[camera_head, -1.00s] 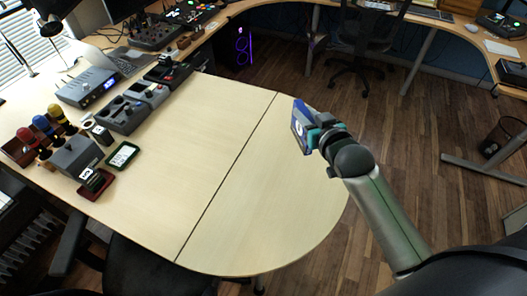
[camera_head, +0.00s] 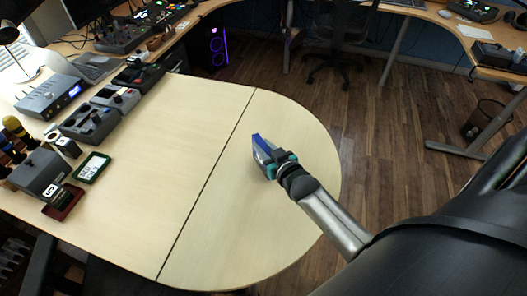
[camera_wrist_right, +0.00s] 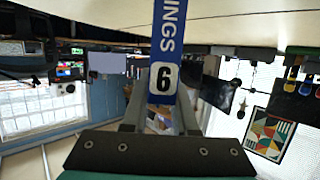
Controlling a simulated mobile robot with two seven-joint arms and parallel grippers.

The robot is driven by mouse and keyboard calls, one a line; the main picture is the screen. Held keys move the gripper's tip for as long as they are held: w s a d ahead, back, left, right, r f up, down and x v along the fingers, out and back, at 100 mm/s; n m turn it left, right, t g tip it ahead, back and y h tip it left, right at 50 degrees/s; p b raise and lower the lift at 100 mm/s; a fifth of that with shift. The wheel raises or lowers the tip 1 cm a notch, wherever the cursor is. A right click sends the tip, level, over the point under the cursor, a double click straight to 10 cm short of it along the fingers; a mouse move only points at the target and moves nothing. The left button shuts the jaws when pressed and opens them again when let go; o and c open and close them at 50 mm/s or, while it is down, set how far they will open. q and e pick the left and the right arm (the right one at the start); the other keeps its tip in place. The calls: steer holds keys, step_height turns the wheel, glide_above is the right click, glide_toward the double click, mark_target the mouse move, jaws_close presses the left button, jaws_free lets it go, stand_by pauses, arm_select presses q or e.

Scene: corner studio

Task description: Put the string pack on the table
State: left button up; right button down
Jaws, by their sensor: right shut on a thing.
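The string pack (camera_head: 260,145) is a thin, flat pack with a blue edge. My right gripper (camera_head: 270,158) is shut on it and holds it over the rounded right end of the pale wooden table (camera_head: 215,200). In the right wrist view the pack (camera_wrist_right: 167,40) shows edge-on between the fingers, blue and white with "INGS" and a "6" on it. I cannot tell from these views whether the pack touches the tabletop. My left gripper is not in view.
The table's middle and right end are clear. Along its left side are a grey box with a blue display (camera_head: 48,97), grey trays (camera_head: 90,122), a green-framed card (camera_head: 92,168) and a dark red stand (camera_head: 63,203). A chair (camera_head: 335,40) stands on the floor beyond.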

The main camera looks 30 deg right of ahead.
steer(key=shift+f, duration=0.45)
steer(key=shift+f, duration=0.1)
steer(key=c, duration=0.7)
jaws_free()
steer(key=p+v, duration=0.2)
steer(key=v, duration=1)
steer(key=shift+p, duration=0.4)
